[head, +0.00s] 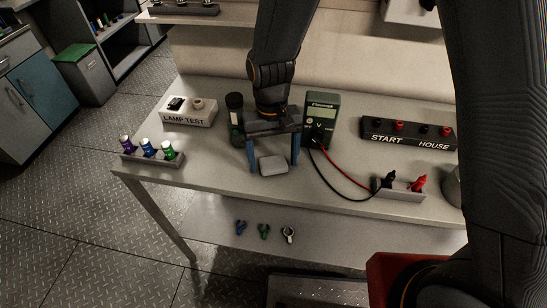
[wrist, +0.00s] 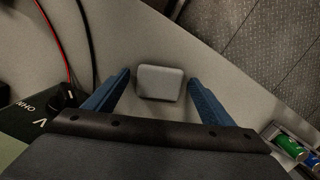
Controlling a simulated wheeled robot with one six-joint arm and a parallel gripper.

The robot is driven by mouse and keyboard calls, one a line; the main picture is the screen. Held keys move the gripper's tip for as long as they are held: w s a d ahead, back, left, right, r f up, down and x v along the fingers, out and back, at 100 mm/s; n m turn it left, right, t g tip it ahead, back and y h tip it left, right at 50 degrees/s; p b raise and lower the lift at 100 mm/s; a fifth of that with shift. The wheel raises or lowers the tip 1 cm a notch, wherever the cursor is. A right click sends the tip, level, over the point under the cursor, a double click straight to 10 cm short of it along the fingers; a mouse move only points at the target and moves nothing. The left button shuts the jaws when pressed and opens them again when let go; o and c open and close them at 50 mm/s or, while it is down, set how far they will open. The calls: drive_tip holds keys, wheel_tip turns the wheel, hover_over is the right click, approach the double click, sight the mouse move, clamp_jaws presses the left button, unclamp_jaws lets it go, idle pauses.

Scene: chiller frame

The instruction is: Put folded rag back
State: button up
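The folded rag is a small light-grey pad (head: 273,165) lying on the workbench near its front edge. In the wrist view the rag (wrist: 160,83) lies between and slightly beyond my two blue fingertips, with a gap on each side. My gripper (head: 274,163) is open and empty, pointing down over the bench with a finger on either side of the rag. It also shows in the wrist view (wrist: 160,80). I cannot tell the exact height of the fingertips above the bench.
A multimeter (head: 321,119) with red and black leads stands just right of my gripper. A dark cylinder (head: 236,118) is close on the left. A lamp test box (head: 188,111), a rack of coloured cylinders (head: 152,157), a START HOUSE strip (head: 407,134) and a probe holder (head: 402,190) stand on the bench.

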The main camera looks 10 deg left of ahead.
sight(272, 159)
drive_tip(key=shift+r, duration=0.1)
wheel_tip(272, 159, up, 12)
drive_tip(key=w+b, duration=0.1)
drive_tip(key=b, duration=0.2)
drive_tip(key=shift+w+a, duration=0.2)
idle(0.5)
